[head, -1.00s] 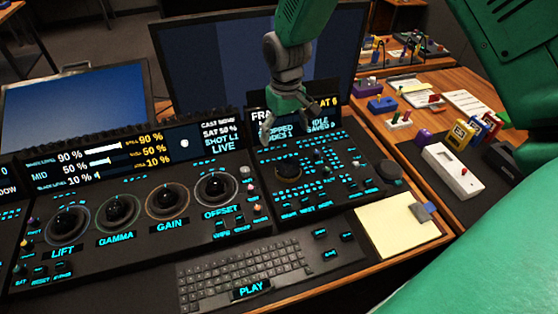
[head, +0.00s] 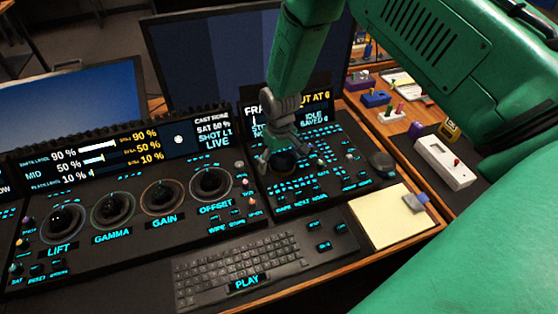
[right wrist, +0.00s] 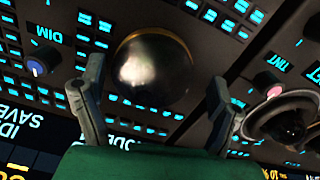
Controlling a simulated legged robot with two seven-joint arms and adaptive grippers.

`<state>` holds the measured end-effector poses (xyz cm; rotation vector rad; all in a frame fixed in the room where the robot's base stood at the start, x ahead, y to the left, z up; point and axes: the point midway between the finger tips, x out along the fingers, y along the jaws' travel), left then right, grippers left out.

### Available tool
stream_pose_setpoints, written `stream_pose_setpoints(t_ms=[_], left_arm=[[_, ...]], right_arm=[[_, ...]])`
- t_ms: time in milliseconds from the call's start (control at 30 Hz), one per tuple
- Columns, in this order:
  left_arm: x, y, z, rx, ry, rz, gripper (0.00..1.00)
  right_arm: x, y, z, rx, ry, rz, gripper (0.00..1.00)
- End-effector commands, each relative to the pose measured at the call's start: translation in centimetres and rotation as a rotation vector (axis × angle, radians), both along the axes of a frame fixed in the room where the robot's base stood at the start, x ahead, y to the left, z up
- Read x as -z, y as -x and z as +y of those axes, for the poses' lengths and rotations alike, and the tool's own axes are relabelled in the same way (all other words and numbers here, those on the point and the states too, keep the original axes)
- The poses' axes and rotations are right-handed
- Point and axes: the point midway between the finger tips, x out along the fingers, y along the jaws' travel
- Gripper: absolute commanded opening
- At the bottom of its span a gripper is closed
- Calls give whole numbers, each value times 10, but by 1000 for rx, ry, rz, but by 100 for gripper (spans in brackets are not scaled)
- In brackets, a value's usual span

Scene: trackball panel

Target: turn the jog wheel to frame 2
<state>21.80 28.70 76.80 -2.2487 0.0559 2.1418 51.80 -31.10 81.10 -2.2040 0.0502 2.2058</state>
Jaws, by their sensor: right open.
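The jog wheel appears to be the dark round control (head: 283,165) on the right-hand panel in the head view, partly hidden by my gripper. In the right wrist view a dark shiny dome (right wrist: 152,72) with an orange arc at its rim fills the middle. My right gripper (head: 291,156) hangs over this control with its fingers spread. In the right wrist view the open fingers of the gripper (right wrist: 155,75) stand on either side of the dome; contact cannot be told. The status display (head: 318,112) behind is partly covered by my arm, so its frame number is unclear.
Colour dials such as the offset dial (head: 211,182) stand left of the gripper. A keyboard (head: 240,268) lies in front. A yellow note pad (head: 390,218) and a dark round object (head: 381,162) are to the right. Monitors (head: 205,60) stand behind.

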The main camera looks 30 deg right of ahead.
Motion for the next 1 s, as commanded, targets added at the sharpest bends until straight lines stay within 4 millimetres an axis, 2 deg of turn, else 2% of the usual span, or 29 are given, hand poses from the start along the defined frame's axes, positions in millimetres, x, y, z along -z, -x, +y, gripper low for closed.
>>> stream_pose_setpoints(t_ms=[67,100,167,200,233,567,1000], left_arm=[[0,0,0,0,0,0,40],[0,0,0,1,0,0,40],[0,0,0,1,0,0,40],[0,0,0,1,1,0,40],[0,0,0,1,1,0,40],[-1,0,0,1,0,0,40],[-6,0,0,1,0,0,40]], right_arm=[[0,0,-2,1,-1,0,83],[0,0,-2,1,-2,0,76],[0,0,-2,1,-2,0,55],[0,0,-2,1,-2,1,41],[0,0,-2,1,-1,1,33],[0,0,-2,28,4,1,33],[0,1,-1,291,2,-1,33]])
